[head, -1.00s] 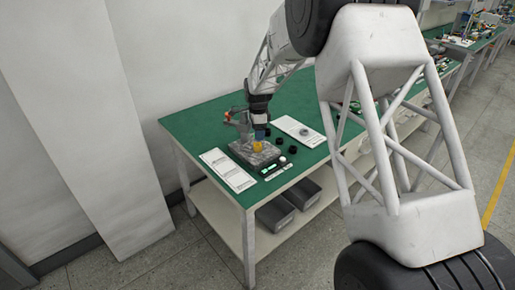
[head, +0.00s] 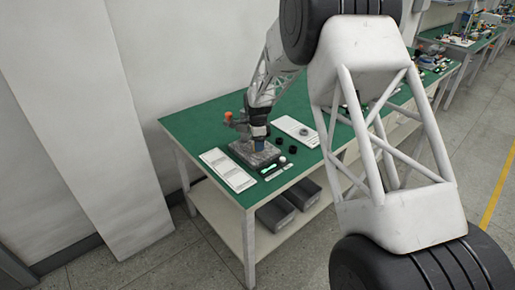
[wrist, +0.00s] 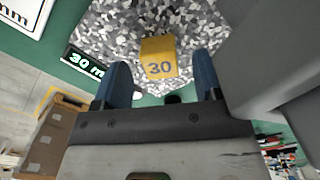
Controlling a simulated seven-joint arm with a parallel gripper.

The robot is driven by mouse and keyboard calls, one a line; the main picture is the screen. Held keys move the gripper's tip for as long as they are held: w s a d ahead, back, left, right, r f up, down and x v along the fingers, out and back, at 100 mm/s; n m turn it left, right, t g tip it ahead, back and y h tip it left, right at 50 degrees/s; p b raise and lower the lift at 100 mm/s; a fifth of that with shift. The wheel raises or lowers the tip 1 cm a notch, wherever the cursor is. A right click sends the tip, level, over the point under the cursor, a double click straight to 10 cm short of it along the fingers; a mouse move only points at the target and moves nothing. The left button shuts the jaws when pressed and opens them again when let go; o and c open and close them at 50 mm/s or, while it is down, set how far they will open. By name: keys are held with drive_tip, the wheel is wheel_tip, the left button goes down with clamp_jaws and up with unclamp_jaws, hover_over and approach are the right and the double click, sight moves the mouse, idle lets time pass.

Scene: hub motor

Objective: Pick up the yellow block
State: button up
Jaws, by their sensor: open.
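The yellow block (wrist: 159,58), marked "30", sits on a grey speckled slab (wrist: 103,28) in the wrist view. In the head view the yellow block (head: 257,148) is small and partly covered by my gripper, on the slab (head: 241,152). My gripper (wrist: 161,66) is open. Its two blue fingers stand left and right of the block in the picture, with a gap on each side. In the head view my gripper (head: 259,140) points down at the block. How far the fingertips reach down its sides is hard to tell.
Small black pieces (head: 291,149) and a lit display (head: 268,170) are close by. The green table's (head: 195,123) back left is clear.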

drive_tip(key=shift+f, duration=1.05)
drive_tip(key=shift+c, duration=0.5)
clamp_jaws()
drive_tip(key=shift+r, duration=0.2)
drive_tip(key=shift+r, duration=0.9)
drive_tip(key=shift+s+d+r, duration=0.1)
drive_tip(key=shift+s+r, duration=0.2)
drive_tip(key=shift+r, duration=0.5)
drive_tip(key=s+d+r, duration=0.1)
drive_tip(key=s+d, duration=0.3)
drive_tip(key=s, duration=1)
drive_tip(key=shift+s+d+r, duration=0.15)
drive_tip(key=shift+s+d, duration=0.05)
drive_tip(key=shift+s, duration=0.1)
